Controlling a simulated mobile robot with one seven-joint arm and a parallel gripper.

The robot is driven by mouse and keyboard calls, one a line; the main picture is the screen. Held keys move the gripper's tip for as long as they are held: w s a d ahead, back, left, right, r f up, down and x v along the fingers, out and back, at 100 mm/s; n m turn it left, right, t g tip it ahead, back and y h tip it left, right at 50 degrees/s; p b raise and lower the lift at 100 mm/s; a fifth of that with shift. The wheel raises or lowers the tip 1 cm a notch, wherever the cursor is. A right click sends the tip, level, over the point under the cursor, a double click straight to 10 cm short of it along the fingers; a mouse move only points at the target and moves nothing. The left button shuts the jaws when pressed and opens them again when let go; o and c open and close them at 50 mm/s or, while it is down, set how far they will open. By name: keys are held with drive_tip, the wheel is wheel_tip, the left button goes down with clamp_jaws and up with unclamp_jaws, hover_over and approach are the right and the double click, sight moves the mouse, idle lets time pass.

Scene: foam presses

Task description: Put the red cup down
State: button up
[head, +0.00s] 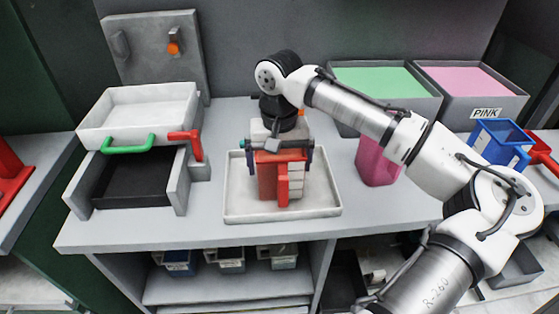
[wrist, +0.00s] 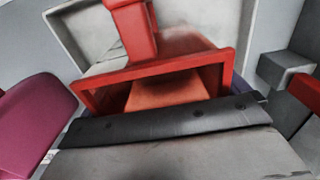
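The red cup (head: 267,181), a square open box with a handle (head: 283,186) facing the head camera, is upright under my gripper (head: 279,160). The fingers stand at its left and right sides, close against the rim, and appear shut on it. In the wrist view the cup's red rim (wrist: 158,75) is just beyond the dark gripper bar, with the handle (wrist: 134,28) pointing away. The orange inside of the cup shows. The cup is over the pale shallow tray (head: 240,213); whether its base touches the tray is unclear.
A white box (head: 136,116) with green and red handles sits above a dark bin (head: 139,180) at left. A magenta container (head: 374,166) stands right of the tray. Green (head: 380,84) and pink (head: 465,82) filled bins are behind. A blue container (head: 495,143) is far right.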

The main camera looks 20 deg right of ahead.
drive_tip(key=shift+r, duration=0.15)
wheel_tip(320, 180, up, 12)
drive_tip(key=b, duration=0.1)
